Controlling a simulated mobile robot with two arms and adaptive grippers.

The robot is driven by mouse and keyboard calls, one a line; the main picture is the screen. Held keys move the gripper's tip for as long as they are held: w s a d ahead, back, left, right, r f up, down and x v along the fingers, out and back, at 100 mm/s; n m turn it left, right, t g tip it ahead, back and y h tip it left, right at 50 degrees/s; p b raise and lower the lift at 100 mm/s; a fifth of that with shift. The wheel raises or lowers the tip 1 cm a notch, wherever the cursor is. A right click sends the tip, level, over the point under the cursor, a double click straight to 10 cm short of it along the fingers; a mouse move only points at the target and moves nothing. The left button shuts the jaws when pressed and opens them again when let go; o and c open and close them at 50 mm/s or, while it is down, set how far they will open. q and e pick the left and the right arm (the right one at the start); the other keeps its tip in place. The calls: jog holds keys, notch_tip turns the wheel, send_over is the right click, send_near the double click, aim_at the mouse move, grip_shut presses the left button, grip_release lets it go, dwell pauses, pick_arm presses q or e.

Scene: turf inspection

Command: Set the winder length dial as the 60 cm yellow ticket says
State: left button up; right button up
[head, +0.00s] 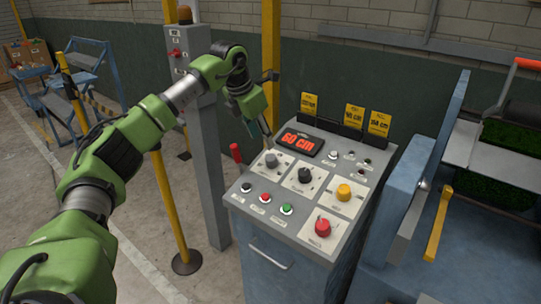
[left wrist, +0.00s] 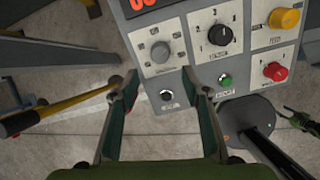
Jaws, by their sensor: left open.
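The grey length dial (head: 271,160) is on the left of the winder panel, below the red display (head: 299,143) that reads 60 cm. It also shows in the left wrist view (left wrist: 160,50), where its exact setting is hard to read. Three yellow tickets (head: 379,123) stand in a black holder behind the panel; their print is too small to read surely. My left gripper (head: 262,132) is open and empty, above and behind the dial's corner of the panel. In the left wrist view its fingers (left wrist: 160,85) are spread, with the dial ahead between them.
A black knob (head: 305,175), a yellow knob (head: 344,192), a red knob (head: 323,227) and small buttons share the panel. A grey post (head: 207,150) and a yellow pole (head: 170,210) stand to its left. The blue machine (head: 415,215) is close on its right.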

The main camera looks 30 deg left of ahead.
aim_at(270, 158)
pick_arm(q)
jog(key=p+x, duration=0.1)
jog(key=x, duration=0.8)
jog(key=shift+w+d+f+p, duration=0.15)
jog(key=shift+p, duration=0.25)
jog(key=shift+w+f, duration=0.15)
jog(key=shift+f, duration=0.3)
jog(key=c, duration=1.1)
